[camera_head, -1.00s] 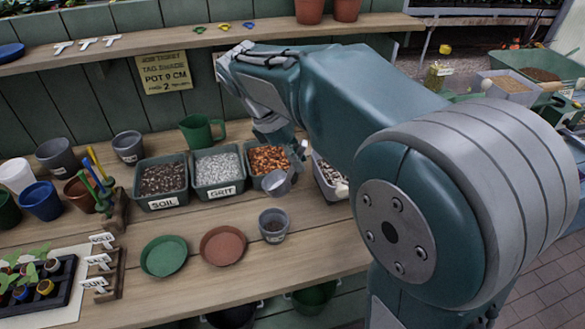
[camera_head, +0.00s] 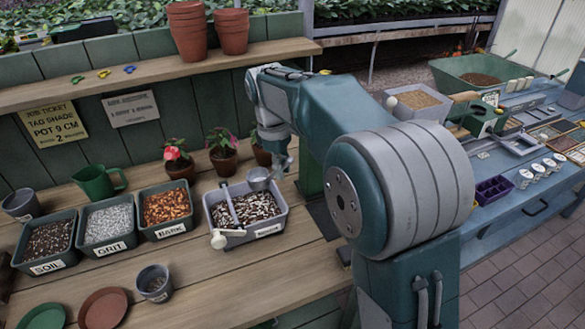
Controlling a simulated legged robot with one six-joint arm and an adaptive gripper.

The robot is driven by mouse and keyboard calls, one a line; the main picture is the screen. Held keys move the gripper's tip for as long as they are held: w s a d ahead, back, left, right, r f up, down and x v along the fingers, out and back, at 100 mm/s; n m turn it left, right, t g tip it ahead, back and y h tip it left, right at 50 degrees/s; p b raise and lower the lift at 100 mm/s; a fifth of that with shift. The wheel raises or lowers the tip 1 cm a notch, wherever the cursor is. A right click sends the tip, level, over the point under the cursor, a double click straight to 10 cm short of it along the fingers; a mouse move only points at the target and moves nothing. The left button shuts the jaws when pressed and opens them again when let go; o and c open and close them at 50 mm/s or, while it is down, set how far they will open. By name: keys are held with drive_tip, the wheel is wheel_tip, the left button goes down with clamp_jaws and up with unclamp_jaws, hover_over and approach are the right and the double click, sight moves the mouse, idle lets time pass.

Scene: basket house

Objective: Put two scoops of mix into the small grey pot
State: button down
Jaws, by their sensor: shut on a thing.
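My gripper (camera_head: 276,160) is shut on a small grey metal scoop (camera_head: 259,179). The scoop's cup hangs at the back right of the mix tub (camera_head: 218,242), at or just above its rim; I cannot tell whether they touch or what the cup holds. The tub is pale grey, labelled, and holds a dark and white speckled mix (camera_head: 256,207). A grey tool (camera_head: 229,205) with a white knob end lies across the tub's left side. A small grey pot (camera_head: 154,284) stands upright at the front left of the tub, with something dark inside.
Tubs of soil (camera_head: 45,268), grit (camera_head: 110,247) and orange-brown chunks (camera_head: 168,231) stand in a row left of the mix tub. Flowering pots (camera_head: 222,160) stand behind it. A green mug (camera_head: 98,184) is at back left. The bench front is clear right of the small pot.

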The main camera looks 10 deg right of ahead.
sight(270, 175)
drive_tip(key=a+f+h, duration=0.1)
drive_tip(key=w+a+f+g+h, duration=0.1)
drive_tip(key=f, duration=0.1)
drive_tip(key=shift+a+f, duration=0.1)
drive_tip(key=shift+a, duration=0.2)
drive_tip(key=x, duration=0.4)
drive_tip(key=w+x, duration=0.1)
drive_tip(key=x, duration=0.1)
drive_tip(key=shift+s+a+f, duration=0.1)
drive_tip(key=shift+a+f, duration=0.2)
drive_tip(key=shift+f, duration=0.1)
drive_tip(key=shift+a, duration=0.25)
drive_tip(key=shift+y, duration=0.7)
drive_tip(key=shift+s+d+r, duration=0.1)
drive_tip(key=shift+d+r, duration=0.05)
drive_tip(key=shift+r, duration=1.55)
drive_tip(key=shift+s+d+r, duration=0.1)
drive_tip(key=shift+r, duration=1.6)
drive_tip(key=shift+s+d+r, duration=0.1)
drive_tip(key=shift+d+r, duration=0.05)
drive_tip(key=shift+r, duration=1.55)
